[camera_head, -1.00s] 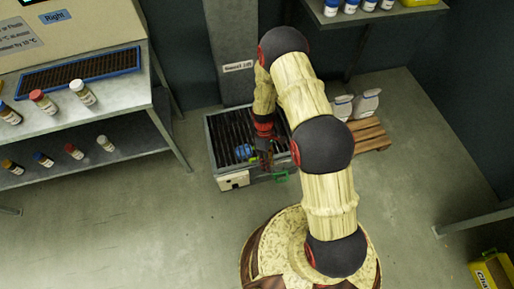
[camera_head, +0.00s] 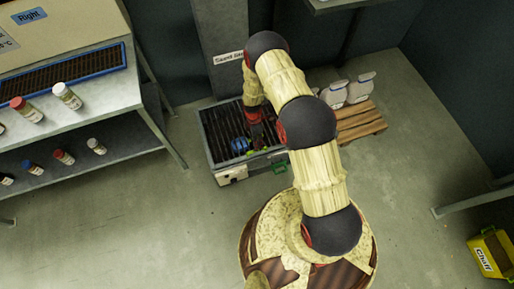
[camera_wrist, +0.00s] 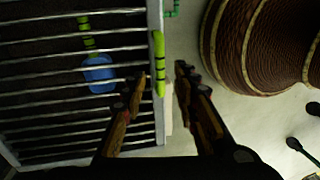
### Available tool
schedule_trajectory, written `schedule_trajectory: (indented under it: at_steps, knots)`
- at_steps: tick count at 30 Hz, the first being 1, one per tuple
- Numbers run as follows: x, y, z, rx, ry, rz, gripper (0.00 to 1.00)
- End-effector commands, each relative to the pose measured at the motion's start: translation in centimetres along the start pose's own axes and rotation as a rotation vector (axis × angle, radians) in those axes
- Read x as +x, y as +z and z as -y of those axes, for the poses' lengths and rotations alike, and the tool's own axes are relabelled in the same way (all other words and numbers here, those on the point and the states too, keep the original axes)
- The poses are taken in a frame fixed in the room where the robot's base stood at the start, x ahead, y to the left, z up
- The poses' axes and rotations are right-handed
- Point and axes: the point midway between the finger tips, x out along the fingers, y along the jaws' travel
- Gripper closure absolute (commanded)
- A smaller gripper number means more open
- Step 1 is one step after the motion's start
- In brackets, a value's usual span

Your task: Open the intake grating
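The intake grating (camera_head: 222,125), a frame of parallel metal bars, covers the top of a low box on the floor and looks closed. In the wrist view the grating (camera_wrist: 60,130) fills the left side. A yellow-green handle with dark bands (camera_wrist: 158,50) lies along its edge. My gripper (camera_wrist: 161,76) is open, its fingertips on either side of the handle's lower end in the picture; I cannot tell whether they touch it. In the head view my gripper (camera_head: 259,145) is over the box's front right part, partly hiding the handle.
A blue object (camera_wrist: 99,73) with a green banded piece shows below the bars. A green fitting (camera_head: 280,168) is at the box's front. A pallet with white containers (camera_head: 355,125) stands right, a shelf with bottles (camera_head: 70,95) left.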

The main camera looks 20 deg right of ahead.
Motion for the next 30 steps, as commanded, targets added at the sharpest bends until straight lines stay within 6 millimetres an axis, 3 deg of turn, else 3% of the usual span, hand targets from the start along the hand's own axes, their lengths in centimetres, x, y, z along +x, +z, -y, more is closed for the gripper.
schedule_trajectory:
  at_steps: [3,9,20,30]
  knots:
    - [2.2,0.0,0.0,0.001,-0.001,0.0,0.7]
    - [4.2,0.0,-0.1,0.002,0.0,0.0,0.7]
    - [4.5,0.0,0.0,0.002,0.001,0.0,0.7]
    - [4.5,0.0,0.0,0.002,0.0,0.0,0.89]
